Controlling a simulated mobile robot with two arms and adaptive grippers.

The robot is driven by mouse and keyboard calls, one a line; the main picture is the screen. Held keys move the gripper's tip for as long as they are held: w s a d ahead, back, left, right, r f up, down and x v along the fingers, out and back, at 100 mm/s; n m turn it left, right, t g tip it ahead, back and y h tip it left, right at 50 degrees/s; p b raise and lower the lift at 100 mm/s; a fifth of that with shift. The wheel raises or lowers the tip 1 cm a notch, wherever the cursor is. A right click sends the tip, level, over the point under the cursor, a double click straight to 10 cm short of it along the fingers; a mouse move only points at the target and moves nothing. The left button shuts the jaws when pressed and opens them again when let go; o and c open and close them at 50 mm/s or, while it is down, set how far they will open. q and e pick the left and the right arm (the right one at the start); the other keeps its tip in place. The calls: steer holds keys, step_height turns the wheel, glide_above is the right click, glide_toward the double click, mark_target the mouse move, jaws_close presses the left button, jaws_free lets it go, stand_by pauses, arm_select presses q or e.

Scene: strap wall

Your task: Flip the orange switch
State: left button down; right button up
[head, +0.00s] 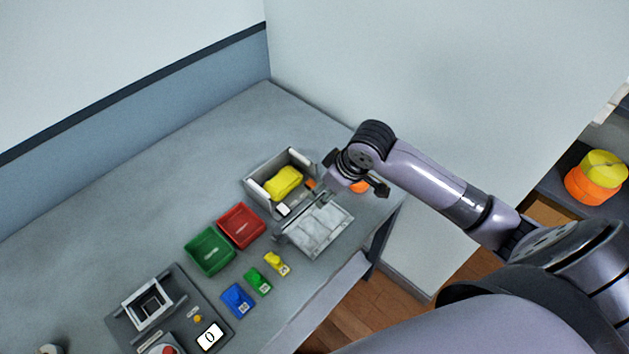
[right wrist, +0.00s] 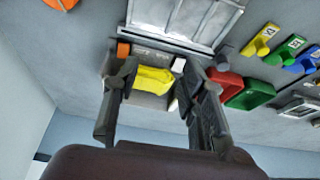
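A small orange piece (head: 310,184), which looks like the orange switch, sits at the right end of the front of a grey box (head: 257,188). It also shows in the right wrist view (right wrist: 123,49), close to the tip of one finger. I cannot tell which way it is set, or whether the finger touches it. My right gripper (right wrist: 157,72) is open and empty, its two fingers spread on either side of the box front. My left gripper is out of view.
A yellow bundle (head: 284,182) lies in the box. A clear-lidded grey tray (head: 322,232) lies in front of it. Red (head: 241,226) and green (head: 209,251) bins stand left, with small labelled blocks nearby. The back of the table is clear; a wall rises behind.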

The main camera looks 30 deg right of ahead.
glide_toward(314, 185)
steer(key=shift+m, duration=0.3)
steer(key=p+x, duration=0.2)
steer(key=x, duration=0.5)
steer(key=shift+a+f, duration=0.15)
steer(key=shift+f, duration=0.05)
jaws_close()
stand_by(0.4)
